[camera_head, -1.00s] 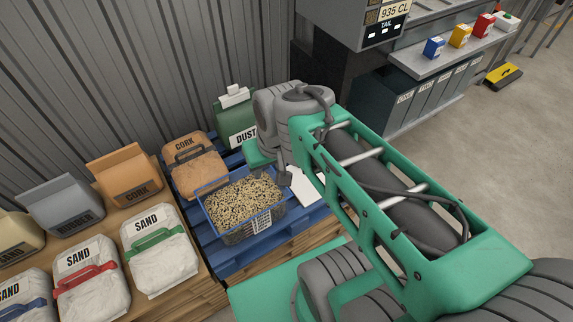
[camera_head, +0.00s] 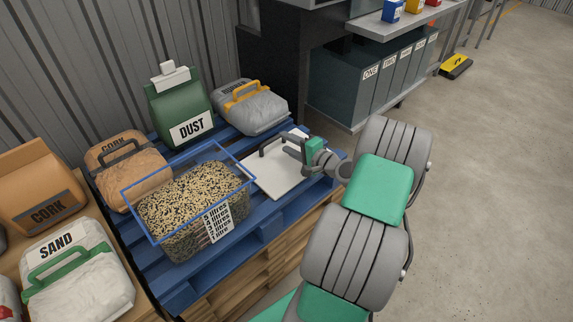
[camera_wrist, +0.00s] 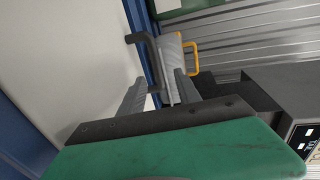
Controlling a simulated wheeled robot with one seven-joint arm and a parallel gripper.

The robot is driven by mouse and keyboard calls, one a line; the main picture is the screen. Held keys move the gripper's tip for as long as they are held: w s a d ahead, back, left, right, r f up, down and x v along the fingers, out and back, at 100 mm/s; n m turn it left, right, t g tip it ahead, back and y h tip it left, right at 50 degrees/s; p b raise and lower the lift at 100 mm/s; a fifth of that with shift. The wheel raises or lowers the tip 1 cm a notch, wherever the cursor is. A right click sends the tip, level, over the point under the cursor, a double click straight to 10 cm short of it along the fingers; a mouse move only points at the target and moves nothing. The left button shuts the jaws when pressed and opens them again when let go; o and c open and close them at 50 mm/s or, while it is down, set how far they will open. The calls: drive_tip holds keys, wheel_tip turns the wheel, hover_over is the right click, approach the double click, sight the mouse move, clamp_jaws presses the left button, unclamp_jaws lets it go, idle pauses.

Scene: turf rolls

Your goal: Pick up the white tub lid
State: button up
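The white tub lid (camera_head: 277,178) lies flat on the blue pallet, right of the tub of speckled granules. A dark handle (camera_head: 270,146) stands up at its far side. In the wrist view the lid (camera_wrist: 65,60) fills the left part, with the handle (camera_wrist: 145,43) just ahead of the fingers. My gripper (camera_head: 290,144) is low over the lid's far right part, close to the handle. In the wrist view my gripper (camera_wrist: 160,80) has its two fingers apart. The handle's near end reaches towards the gap between them; whether they touch it I cannot tell.
The blue-rimmed tub of granules (camera_head: 195,208) stands left of the lid on the blue pallet (camera_head: 268,228). A green dust bag (camera_head: 178,108), a grey bag with an orange handle (camera_head: 250,108) and a cork bag (camera_head: 128,172) stand behind. Open floor lies at right.

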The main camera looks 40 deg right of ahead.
sight(277, 139)
drive_tip(key=b+x, duration=0.1)
drive_tip(key=x, duration=0.3)
drive_tip(key=shift+w+a+f, duration=0.1)
drive_tip(key=shift+f, duration=0.1)
drive_tip(key=shift+c, duration=0.4)
clamp_jaws()
